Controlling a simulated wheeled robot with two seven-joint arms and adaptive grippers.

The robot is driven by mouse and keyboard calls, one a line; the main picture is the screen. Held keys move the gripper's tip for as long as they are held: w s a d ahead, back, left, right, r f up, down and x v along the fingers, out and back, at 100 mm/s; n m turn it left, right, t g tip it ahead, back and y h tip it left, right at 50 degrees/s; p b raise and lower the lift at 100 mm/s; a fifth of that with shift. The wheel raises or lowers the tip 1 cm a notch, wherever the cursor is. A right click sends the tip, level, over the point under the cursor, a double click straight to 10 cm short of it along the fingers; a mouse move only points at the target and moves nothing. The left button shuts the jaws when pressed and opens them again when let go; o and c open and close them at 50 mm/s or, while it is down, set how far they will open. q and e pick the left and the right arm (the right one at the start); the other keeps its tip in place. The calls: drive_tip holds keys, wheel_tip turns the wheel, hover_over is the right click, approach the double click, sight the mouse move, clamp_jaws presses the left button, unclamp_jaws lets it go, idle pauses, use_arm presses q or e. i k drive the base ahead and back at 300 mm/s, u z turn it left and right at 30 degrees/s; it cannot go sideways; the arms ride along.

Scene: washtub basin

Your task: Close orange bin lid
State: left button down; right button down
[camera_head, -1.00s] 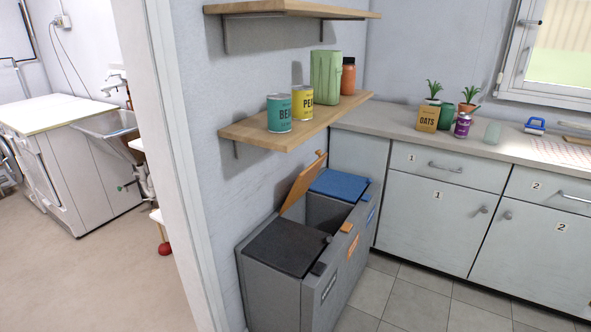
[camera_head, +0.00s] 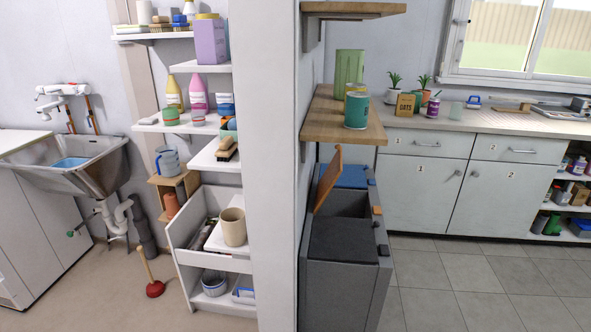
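The grey bin unit (camera_head: 338,292) stands against the wall in the middle of the camera_head view, below the wooden shelf. Its orange lid (camera_head: 327,178) stands open, tilted up towards the wall, and the middle compartment (camera_head: 343,203) under it is uncovered. An orange tab (camera_head: 377,210) shows on the unit's front rim. The black lid (camera_head: 343,240) nearest me and the blue lid (camera_head: 351,176) at the far end are both shut. Neither of my grippers is in view.
A wall end (camera_head: 268,150) stands directly left of the bin. A wooden shelf (camera_head: 325,126) with cans overhangs the bin. Cabinets (camera_head: 425,185) stand behind to the right. The tiled floor (camera_head: 450,285) right of the bin is clear. A plunger (camera_head: 154,287) stands on the left floor.

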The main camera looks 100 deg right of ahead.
sight(334, 171)
drive_tip(key=z, duration=0.3)
drive_tip(key=i, duration=0.75)
drive_tip(key=z, duration=4.1)
drive_tip(key=k, duration=0.3)
drive_tip(key=u, duration=0.75)
